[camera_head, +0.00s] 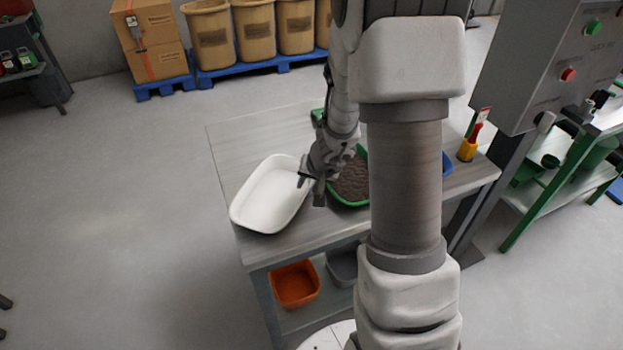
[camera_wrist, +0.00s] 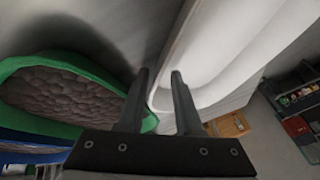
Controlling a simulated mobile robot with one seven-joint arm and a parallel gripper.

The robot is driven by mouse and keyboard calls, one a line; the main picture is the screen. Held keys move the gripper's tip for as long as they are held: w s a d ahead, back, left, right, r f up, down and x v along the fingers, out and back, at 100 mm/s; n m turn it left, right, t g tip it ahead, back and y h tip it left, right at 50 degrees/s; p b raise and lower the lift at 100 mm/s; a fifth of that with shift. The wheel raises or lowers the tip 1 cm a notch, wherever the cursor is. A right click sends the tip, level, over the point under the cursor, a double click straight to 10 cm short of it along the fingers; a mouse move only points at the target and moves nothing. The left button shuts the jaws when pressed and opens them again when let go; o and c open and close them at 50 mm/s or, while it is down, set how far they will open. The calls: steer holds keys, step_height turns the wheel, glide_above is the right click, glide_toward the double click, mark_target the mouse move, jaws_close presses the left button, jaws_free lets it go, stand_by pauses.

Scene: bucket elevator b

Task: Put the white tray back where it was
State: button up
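The white tray (camera_head: 268,197) lies on the grey table at its left front part, close to the left edge, and looks empty. It also shows in the wrist view (camera_wrist: 215,55), right of centre. My gripper (camera_head: 310,186) is at the tray's right rim. In the wrist view my gripper's two fingers (camera_wrist: 158,74) stand apart. The near rim of the tray passes between them, with the right finger over the tray's inside. I see no clear contact with the rim. My arm hides part of the table.
A green tray (camera_head: 345,203) of brown material stands just right of my gripper; it also shows in the wrist view (camera_wrist: 95,132). An orange bin (camera_head: 295,284) and a grey bin are on the lower shelf. A grey control box (camera_head: 545,65) stands at the right. The table's back left (camera_head: 240,145) is clear.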

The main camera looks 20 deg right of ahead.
steer(key=a+p+v, duration=0.1)
steer(key=p+v, duration=0.5)
steer(key=v, duration=0.6)
steer(key=s+a+r+n+y, duration=0.1)
steer(key=s+a+r+n, duration=0.1)
steer(key=s+a+r, duration=0.3)
steer(key=a+r+n+y, duration=0.15)
steer(key=a+r, duration=0.25)
steer(key=r, duration=0.4)
steer(key=s+d+r+n+h, duration=0.1)
steer(key=s+r+n+h, duration=0.2)
steer(key=s+r, duration=0.3)
steer(key=s, duration=0.5)
steer(key=shift+s+r, duration=0.15)
steer(key=shift+s, duration=0.25)
steer(key=shift+d, duration=0.35)
